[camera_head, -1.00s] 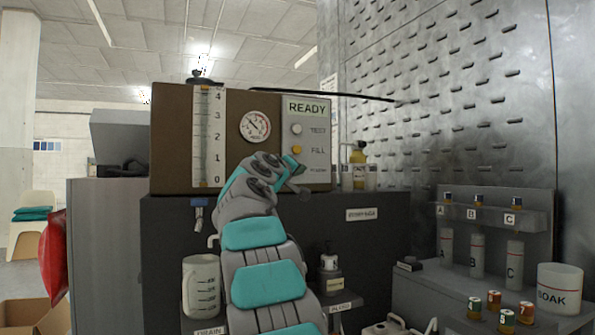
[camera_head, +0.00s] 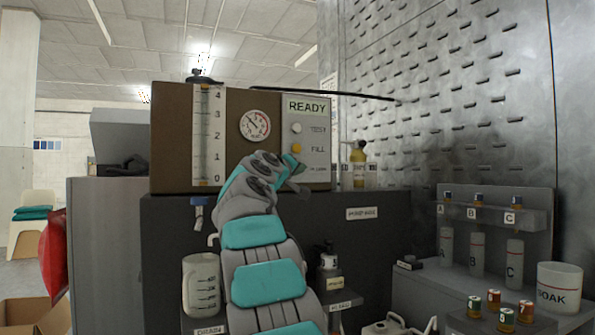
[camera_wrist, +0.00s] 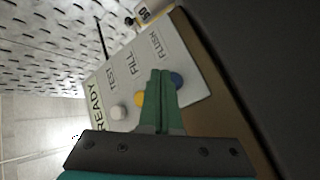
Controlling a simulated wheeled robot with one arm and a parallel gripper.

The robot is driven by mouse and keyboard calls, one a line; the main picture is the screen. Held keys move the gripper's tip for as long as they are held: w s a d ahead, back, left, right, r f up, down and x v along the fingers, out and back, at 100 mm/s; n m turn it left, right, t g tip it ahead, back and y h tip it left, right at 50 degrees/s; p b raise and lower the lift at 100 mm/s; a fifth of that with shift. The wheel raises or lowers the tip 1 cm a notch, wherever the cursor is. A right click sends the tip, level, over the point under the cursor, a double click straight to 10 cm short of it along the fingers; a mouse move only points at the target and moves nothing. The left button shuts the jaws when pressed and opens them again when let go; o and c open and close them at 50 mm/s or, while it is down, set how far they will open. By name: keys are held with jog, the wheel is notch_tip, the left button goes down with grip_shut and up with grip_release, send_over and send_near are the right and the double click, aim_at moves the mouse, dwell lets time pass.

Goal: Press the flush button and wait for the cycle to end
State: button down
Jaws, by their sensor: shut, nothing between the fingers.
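The blue flush button (camera_wrist: 177,80) shows in the wrist view beside the label FLUSH, partly covered by my fingers. My gripper (camera_wrist: 160,74) is shut and empty, its green fingertips over the panel between the yellow FILL button and the blue button. I cannot tell whether the tips touch the panel. In the head view my gripper (camera_head: 299,166) is at the panel's lower part and hides the flush button. The display (camera_head: 307,107) reads READY. The white TEST button (camera_head: 296,128) and yellow FILL button (camera_head: 297,148) are in clear view there.
The brown washer cabinet (camera_head: 170,140) carries a level tube (camera_head: 203,140) and a round gauge (camera_head: 255,126). Jug (camera_head: 201,285) and bottles sit below, beside my arm. A perforated metal wall (camera_head: 450,90) rises at right.

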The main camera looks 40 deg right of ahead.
jog(key=shift+w, duration=0.2)
dwell(0.6)
jog(key=shift+w+d, duration=0.1)
jog(key=shift+w, duration=0.1)
jog(key=shift+w+d+p, duration=0.1)
jog(key=shift+w+p, duration=0.4)
dwell(0.8)
jog(key=shift+s, duration=0.1)
jog(key=shift+s+a+b, duration=0.2)
jog(key=shift+s+b, duration=0.45)
jog(key=shift+s, duration=0.15)
jog(key=s+b, duration=0.1)
jog(key=s, duration=0.1)
jog(key=s+a+b, duration=0.1)
jog(key=s, duration=0.2)
jog(key=shift+a+b, duration=0.1)
jog(key=shift+b, duration=0.3)
